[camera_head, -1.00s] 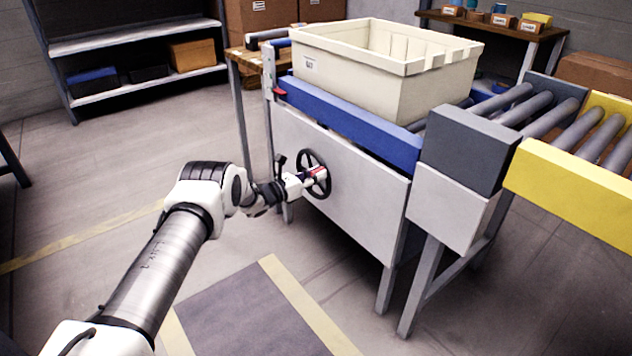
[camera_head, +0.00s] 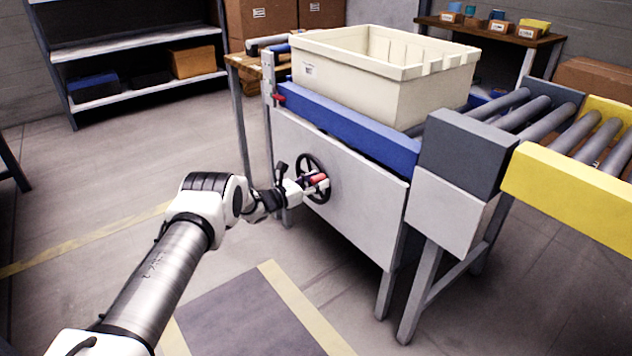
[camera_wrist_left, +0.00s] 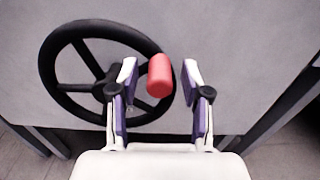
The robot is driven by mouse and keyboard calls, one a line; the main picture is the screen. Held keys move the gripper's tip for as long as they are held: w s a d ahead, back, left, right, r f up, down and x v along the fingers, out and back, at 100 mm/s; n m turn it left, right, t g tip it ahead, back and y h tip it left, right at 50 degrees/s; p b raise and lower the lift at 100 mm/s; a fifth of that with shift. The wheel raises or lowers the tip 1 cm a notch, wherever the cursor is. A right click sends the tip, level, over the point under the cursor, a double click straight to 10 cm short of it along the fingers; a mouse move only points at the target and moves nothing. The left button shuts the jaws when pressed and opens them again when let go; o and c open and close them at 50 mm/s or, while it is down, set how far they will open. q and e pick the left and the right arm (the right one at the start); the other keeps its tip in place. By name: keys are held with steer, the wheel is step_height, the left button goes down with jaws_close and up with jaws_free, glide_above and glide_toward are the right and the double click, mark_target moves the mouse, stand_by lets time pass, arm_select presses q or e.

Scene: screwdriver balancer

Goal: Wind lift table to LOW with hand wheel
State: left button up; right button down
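The lift table has a blue top (camera_head: 350,122) over a pale grey side panel (camera_head: 365,205), and a cream bin (camera_head: 380,85) stands on it. The black hand wheel (camera_head: 303,162) is on the panel and shows at the left of the left wrist view (camera_wrist_left: 48,65). Its red handle (camera_wrist_left: 160,76) is at the rim's right side. My left gripper (camera_wrist_left: 160,82) is open with one finger on each side of the handle, and a gap shows on both sides. A small red pointer (camera_head: 279,99) sits by an upright scale (camera_head: 267,75) whose marks are too small to read. My right gripper is out of view.
A roller conveyor with a dark grey end block (camera_head: 465,150) and yellow side rail (camera_head: 570,195) adjoins the table at right. A wooden bench (camera_head: 245,62) stands behind left. Table legs reach the floor below the wheel. The floor in front is clear.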

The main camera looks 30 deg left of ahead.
arm_select(q)
steer(key=shift+a, duration=0.1)
steer(key=v, duration=1.2)
steer(key=shift+f, duration=0.1)
